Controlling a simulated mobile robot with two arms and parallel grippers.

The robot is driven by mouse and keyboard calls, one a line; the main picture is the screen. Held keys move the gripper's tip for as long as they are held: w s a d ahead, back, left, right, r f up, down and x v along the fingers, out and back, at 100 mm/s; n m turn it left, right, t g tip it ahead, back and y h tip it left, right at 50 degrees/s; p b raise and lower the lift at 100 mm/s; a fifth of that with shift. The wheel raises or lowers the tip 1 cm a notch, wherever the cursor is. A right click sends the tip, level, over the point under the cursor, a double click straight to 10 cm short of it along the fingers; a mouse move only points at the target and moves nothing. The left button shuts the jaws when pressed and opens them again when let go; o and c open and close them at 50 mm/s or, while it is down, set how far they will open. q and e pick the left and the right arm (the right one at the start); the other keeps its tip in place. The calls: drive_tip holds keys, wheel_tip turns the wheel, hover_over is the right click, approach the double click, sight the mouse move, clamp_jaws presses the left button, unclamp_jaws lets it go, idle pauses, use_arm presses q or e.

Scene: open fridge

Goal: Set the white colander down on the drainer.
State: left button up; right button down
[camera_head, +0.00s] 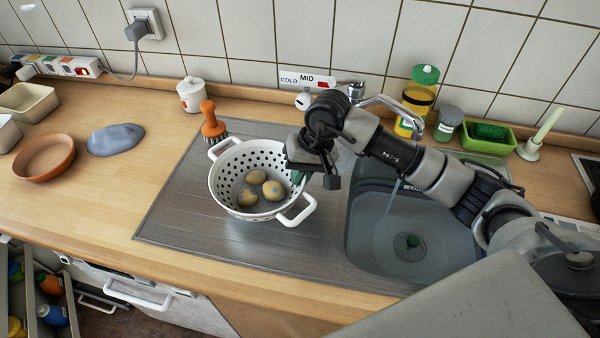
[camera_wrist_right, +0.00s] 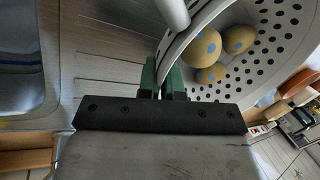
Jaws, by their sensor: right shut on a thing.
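The white colander (camera_head: 234,168) is over the ribbed metal drainer (camera_head: 185,205), left of the sink basin. It is upright or nearly so, with several holes and two handles. Three yellowish potatoes (camera_head: 273,190) with bluish spots lie in it. My right gripper (camera_head: 298,178) is shut on the colander's rim on the basin side. In the right wrist view its green fingertips (camera_wrist_right: 172,82) pinch the rim beside the potatoes (camera_wrist_right: 205,48). I cannot tell whether the colander's base touches the drainer. My left gripper is not in view.
The sink basin (camera_head: 412,235) lies right of the drainer, with a tap (camera_head: 380,103) behind it. A brush with an orange handle (camera_head: 211,122) stands close behind the colander. A white lidded jar (camera_head: 191,95) stands further back. The drainer's left part is clear.

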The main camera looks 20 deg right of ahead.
idle(0.6)
drive_tip(key=c, duration=1.2)
unclamp_jaws()
drive_tip(key=b+v, duration=0.2)
drive_tip(key=v, duration=0.9)
drive_tip(key=shift+a, duration=0.1)
